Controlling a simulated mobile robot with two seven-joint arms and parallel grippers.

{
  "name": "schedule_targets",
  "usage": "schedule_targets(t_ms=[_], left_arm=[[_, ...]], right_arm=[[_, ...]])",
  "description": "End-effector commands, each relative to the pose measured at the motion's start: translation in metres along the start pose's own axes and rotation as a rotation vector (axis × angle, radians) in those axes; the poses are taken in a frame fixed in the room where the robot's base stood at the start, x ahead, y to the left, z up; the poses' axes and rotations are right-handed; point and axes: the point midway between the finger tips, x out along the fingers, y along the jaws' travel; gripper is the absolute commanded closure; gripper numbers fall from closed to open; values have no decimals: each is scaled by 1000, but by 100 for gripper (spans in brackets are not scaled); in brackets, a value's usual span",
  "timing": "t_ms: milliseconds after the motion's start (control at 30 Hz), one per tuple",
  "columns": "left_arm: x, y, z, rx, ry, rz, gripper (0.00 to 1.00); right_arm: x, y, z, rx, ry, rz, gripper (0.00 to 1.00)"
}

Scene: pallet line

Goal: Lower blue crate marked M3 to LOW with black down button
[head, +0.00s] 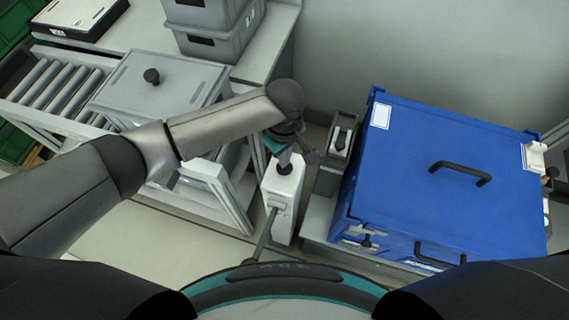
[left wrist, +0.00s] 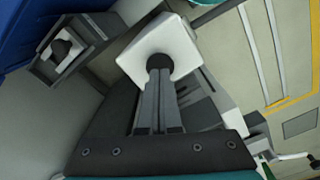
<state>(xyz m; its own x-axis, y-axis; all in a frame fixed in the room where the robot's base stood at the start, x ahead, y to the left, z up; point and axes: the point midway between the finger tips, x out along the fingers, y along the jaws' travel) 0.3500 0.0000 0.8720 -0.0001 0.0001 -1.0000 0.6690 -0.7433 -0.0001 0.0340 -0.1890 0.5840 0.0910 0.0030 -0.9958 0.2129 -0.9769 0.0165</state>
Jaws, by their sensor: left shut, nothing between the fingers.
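The blue crate (head: 420,150) stands at the right in the head view, with black handles and a white label (head: 380,116); I cannot read an M3 mark. A white post (head: 283,205) with a black button (head: 285,171) on its top stands left of the crate. My left gripper (head: 284,159) is shut and empty, pointing down at this button. In the left wrist view its fingertips (left wrist: 159,68) overlap the black button on the white post top (left wrist: 180,50). I cannot tell whether they touch or press it. My right gripper is not in view.
A grey housing with a black knob or button (head: 340,138) stands between post and crate. A grey lidded box (head: 160,85) on a roller conveyor (head: 60,88) is at the left. Stacked grey bins (head: 208,35) stand behind. Floor shows front left.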

Motion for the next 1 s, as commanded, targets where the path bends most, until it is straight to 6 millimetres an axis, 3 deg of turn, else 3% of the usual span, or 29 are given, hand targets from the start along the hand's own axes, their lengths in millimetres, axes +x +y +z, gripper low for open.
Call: schedule_targets(t_ms=[367,1000], left_arm=[[0,0,0,0,0,0,100],[19,0,0,0,-1,0,100]], right_arm=[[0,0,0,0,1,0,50],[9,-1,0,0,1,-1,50]])
